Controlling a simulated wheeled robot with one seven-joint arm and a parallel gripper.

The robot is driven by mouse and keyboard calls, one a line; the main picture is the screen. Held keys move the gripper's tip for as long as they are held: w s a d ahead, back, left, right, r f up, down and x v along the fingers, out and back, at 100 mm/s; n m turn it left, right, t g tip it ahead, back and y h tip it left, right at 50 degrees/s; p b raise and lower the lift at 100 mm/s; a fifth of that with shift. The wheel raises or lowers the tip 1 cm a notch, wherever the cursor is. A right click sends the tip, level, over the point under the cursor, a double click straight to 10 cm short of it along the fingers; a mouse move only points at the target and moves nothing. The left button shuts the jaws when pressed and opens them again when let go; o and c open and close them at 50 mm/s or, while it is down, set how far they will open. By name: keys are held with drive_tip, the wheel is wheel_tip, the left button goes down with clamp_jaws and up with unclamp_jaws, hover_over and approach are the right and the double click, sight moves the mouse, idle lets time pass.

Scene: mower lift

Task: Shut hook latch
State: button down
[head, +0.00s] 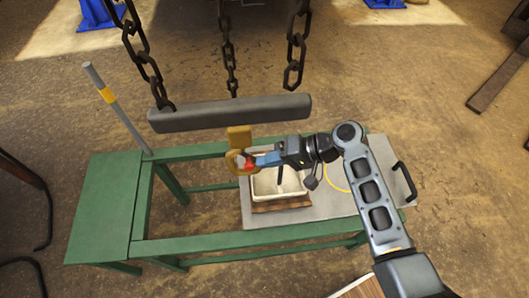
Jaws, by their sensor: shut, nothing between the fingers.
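The yellow hook (238,138) is in the middle of the head view, just below the grey bar. Its curved lower part surrounds a small red piece (246,163), which looks like the latch. My gripper (257,161) comes in from the right, with its blue fingers shut and empty. The fingertips are at the hook's right side, close to the red piece. I cannot tell whether they touch it. The latch is too small and partly covered for me to tell whether it is open or shut.
A grey bar (230,112) hangs on dark chains (140,52) above a green frame table (105,205). A grey pole (117,107) with a yellow band leans at the left.

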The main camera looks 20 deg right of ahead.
drive_tip(key=shift+r, duration=0.1)
drive_tip(key=shift+r+p, duration=0.75)
drive_tip(key=shift+p, duration=0.05)
drive_tip(key=shift+d, duration=0.1)
